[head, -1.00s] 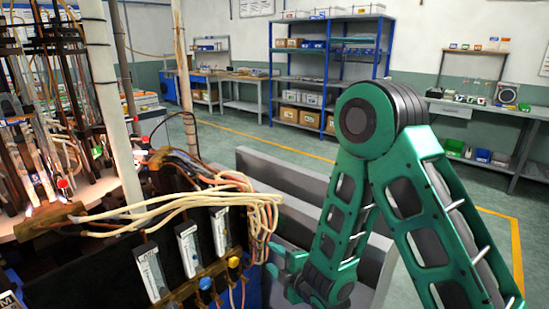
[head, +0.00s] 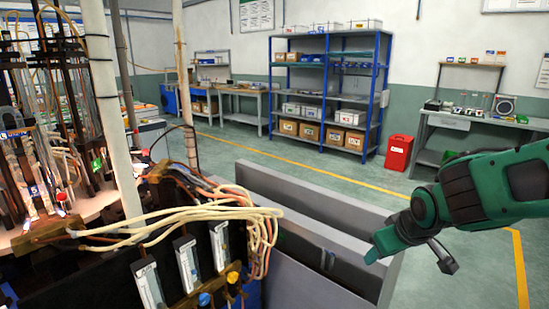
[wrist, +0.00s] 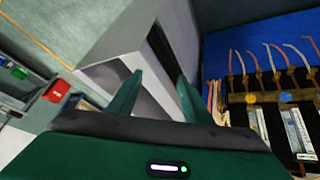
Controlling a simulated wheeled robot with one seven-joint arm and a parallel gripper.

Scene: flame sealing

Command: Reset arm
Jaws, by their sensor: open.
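My green arm reaches in from the right edge of the head view, and my gripper (head: 411,257) is at its end. The two fingers are spread apart with nothing between them. The gripper is above and in front of the right end of the grey low panels (head: 330,245), apart from the machine. In the wrist view the open fingers (wrist: 159,84) point toward a pale grey box-like body (wrist: 120,60). No object is held.
The sealing machine with flow meters (head: 190,262), pale hoses (head: 180,218) and glass tubes stands at the left. A blue shelf rack (head: 325,95), a red bin (head: 398,153) and a workbench (head: 455,122) stand at the back. The floor between is clear.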

